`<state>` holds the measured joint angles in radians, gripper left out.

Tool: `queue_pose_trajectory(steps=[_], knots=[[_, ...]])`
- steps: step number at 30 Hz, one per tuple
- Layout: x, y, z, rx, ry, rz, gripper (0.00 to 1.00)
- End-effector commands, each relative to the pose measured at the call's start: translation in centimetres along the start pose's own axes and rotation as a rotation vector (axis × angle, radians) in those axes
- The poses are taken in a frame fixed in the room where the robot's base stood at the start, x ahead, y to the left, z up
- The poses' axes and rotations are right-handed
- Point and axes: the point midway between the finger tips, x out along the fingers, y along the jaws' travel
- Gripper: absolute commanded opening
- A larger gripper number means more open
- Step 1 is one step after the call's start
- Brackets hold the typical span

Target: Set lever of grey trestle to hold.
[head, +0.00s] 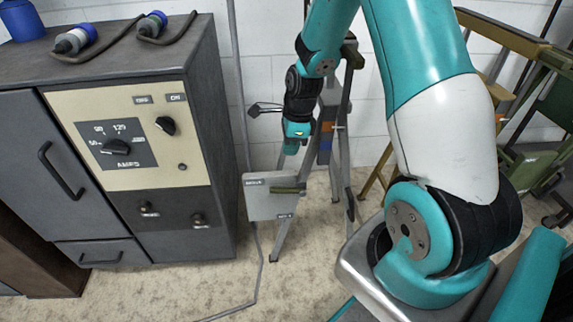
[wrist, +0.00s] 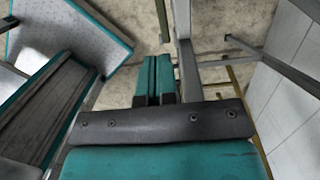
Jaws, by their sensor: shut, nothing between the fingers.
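The grey trestle (head: 281,235) stands on the floor right of the dark cabinet. A pale grey plate (head: 262,205) is on its front, with small labels at upper left and lower right that I cannot read surely. The olive lever (head: 288,189) lies about level across the plate's right part. My gripper (head: 291,149) points down above the lever, apart from it. Its fingers (wrist: 155,72) are shut and empty in the wrist view. A narrow olive bar (wrist: 163,20) ahead of them there may be the lever. My arm hides part of the trestle's top.
The dark cabinet (head: 225,130) with dials and a drawer stands close on the left. A cable (head: 259,265) runs along the floor. Green and tan trestles (head: 535,150) stand at the right. The floor before the grey trestle is otherwise clear.

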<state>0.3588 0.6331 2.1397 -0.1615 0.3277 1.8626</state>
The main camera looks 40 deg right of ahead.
Motion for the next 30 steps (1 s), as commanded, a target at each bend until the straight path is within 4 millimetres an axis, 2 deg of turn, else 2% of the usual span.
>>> queue_pose_trajectory(steps=[24,30], knots=[[11.7,0.0,-0.1,-0.002,0.0,-0.001,0.0],[13.5,0.0,-0.1,-0.002,0.0,-0.001,0.0]])
